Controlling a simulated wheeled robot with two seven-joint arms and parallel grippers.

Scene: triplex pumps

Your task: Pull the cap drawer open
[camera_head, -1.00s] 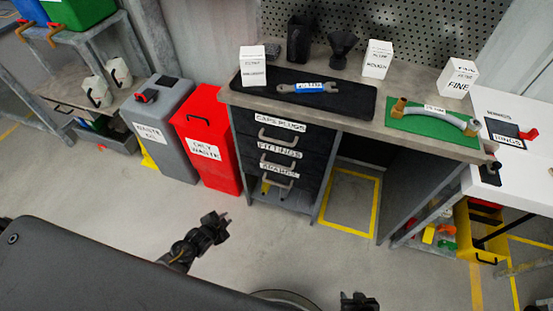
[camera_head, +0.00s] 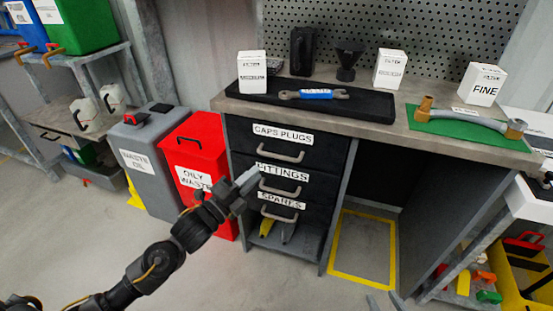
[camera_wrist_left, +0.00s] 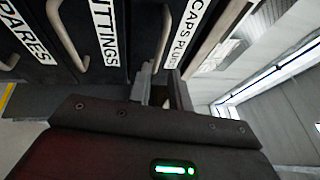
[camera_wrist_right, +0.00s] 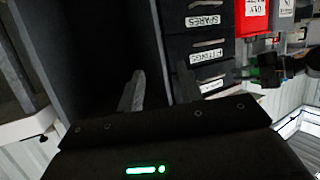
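The cap drawer (camera_head: 322,151) is the top black drawer under the bench, labelled CAPS PLUGS, and looks shut, with its front level with the drawers below. Its grey bar handle (camera_head: 281,154) is free in the head view; the handle also shows in the left wrist view (camera_wrist_left: 165,38), ahead of the fingers. My left gripper (camera_head: 248,182) is in front of the drawer stack, below and left of that handle; its fingers (camera_wrist_left: 164,88) are apart and empty. My right gripper (camera_head: 384,303) is low at the bottom edge; its fingers (camera_wrist_right: 158,90) are apart and empty.
The FITTINGS drawer (camera_head: 318,188) and SPARES drawer (camera_head: 315,214) are below, with similar handles. A red oily-waste bin (camera_head: 205,150) stands close left of the drawers. The bench top (camera_head: 420,137) holds a wrench, hose and white boxes. The yellow-marked floor bay (camera_head: 362,245) is empty.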

